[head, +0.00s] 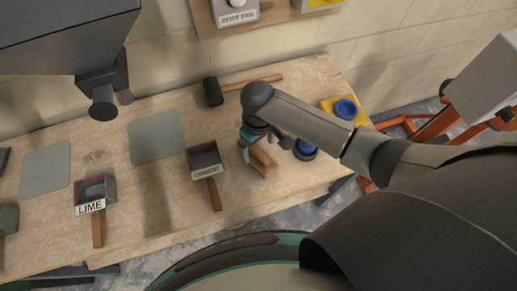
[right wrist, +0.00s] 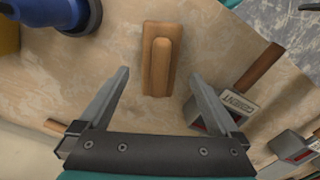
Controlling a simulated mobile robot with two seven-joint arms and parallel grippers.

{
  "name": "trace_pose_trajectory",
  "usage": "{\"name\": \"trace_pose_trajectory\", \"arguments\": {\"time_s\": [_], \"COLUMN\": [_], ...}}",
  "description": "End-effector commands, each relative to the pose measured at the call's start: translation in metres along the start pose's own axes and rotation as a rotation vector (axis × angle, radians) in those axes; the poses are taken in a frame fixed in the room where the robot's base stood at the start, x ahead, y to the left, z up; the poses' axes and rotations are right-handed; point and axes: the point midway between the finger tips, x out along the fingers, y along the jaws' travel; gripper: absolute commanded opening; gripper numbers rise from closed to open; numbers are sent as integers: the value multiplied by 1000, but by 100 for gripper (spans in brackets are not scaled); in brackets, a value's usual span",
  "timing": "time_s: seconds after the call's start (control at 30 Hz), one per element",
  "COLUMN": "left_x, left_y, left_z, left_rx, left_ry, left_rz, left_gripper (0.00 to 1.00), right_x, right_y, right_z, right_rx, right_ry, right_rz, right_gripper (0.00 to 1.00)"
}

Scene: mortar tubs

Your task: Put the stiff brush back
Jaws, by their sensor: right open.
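A wooden block with a raised long grip, which may be the stiff brush (head: 263,161), lies on the workbench (head: 150,210). In the right wrist view the block (right wrist: 160,60) lies ahead between my fingers, grip upward; I see no bristles. My right gripper (head: 263,150) is above it, open and empty. In the right wrist view its fingers (right wrist: 158,76) are spread wider than the block, with no visible contact. The gripper hides part of the block in the head view. My left gripper is not in view.
A CEMENT scoop (head: 206,160) lies left of the block, a blue round item (head: 306,146) to its right. A black mallet (head: 213,92) lies behind. A LIME scoop (head: 96,190), grey squares (head: 157,137) and a yellow pad (head: 330,106) are further off.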

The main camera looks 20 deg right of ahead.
Motion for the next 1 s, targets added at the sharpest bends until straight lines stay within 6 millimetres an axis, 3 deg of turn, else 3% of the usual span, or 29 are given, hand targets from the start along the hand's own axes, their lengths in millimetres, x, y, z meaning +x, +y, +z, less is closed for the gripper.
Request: {"name": "trace_pose_trajectory", "arguments": {"time_s": [0.03,0.2,0.4,1.0], "left_x": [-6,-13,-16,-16], "left_y": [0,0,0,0], "left_z": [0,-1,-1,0], "left_rx": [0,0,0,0], "left_ry": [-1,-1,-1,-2], "left_rz": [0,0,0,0], "left_gripper": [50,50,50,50], "right_x": [-15,-49,-71,-75], "right_y": [0,0,0,0], "right_z": [-1,0,-1,0], "right_rx": [-1,-1,0,0], "right_ry": [4,3,2,0], "right_rz": [0,1,1,1], "right_gripper": [98,98,98,98]}}
